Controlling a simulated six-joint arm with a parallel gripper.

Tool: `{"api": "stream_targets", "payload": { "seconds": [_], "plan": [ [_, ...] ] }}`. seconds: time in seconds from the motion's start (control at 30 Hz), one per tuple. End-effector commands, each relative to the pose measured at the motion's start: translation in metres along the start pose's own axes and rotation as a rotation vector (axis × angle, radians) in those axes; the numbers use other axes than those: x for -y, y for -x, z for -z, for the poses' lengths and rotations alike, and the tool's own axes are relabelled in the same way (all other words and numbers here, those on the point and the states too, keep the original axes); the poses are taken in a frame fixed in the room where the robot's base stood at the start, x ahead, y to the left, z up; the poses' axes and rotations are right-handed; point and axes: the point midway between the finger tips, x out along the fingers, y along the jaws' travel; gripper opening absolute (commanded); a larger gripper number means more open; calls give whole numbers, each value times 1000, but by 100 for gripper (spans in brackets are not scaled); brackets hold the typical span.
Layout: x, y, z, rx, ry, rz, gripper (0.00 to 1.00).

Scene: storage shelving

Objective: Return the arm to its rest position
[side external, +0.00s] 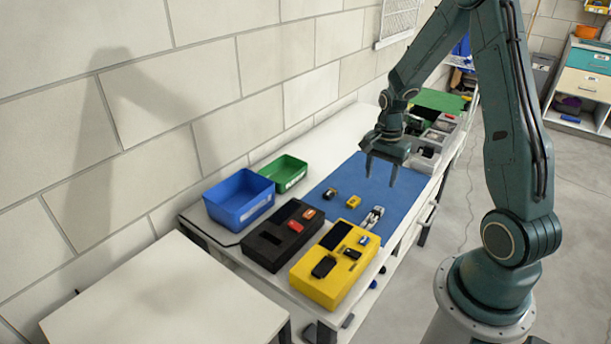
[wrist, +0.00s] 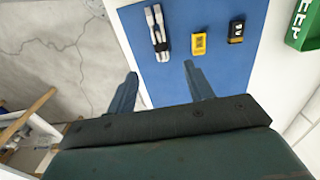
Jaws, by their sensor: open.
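My gripper (side external: 381,174) is open and empty, held above the blue mat (side external: 336,191) with its fingers pointing down. In the wrist view my gripper (wrist: 156,84) shows two spread fingers with nothing between them. Below on the mat (wrist: 165,80) lie a silver-and-dark tool (wrist: 157,30), a yellow item (wrist: 199,43) and a black item with a yellow part (wrist: 236,31). In the side view the same tool (side external: 373,217), yellow item (side external: 353,202) and black item (side external: 330,194) lie apart on the mat. My gripper touches none of them.
A yellow foam block (side external: 310,283) and a black foam block (side external: 262,247) with inset items stand at the bench's near end. A blue bin (side external: 239,211) and a green bin (side external: 291,180) stand along the wall. Grey bins (side external: 427,153) fill the far end.

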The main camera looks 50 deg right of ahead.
Motion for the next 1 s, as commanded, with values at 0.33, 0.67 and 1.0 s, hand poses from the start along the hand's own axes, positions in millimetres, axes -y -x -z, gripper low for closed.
{"api": "stream_targets", "payload": {
  "seconds": [0.33,0.67,1.0],
  "plan": [
    [6,38,-23,-29,146,40,52],
    [3,107,-74,-92,453,118,52],
    [-21,166,-127,-164,778,196,52]
  ]
}}
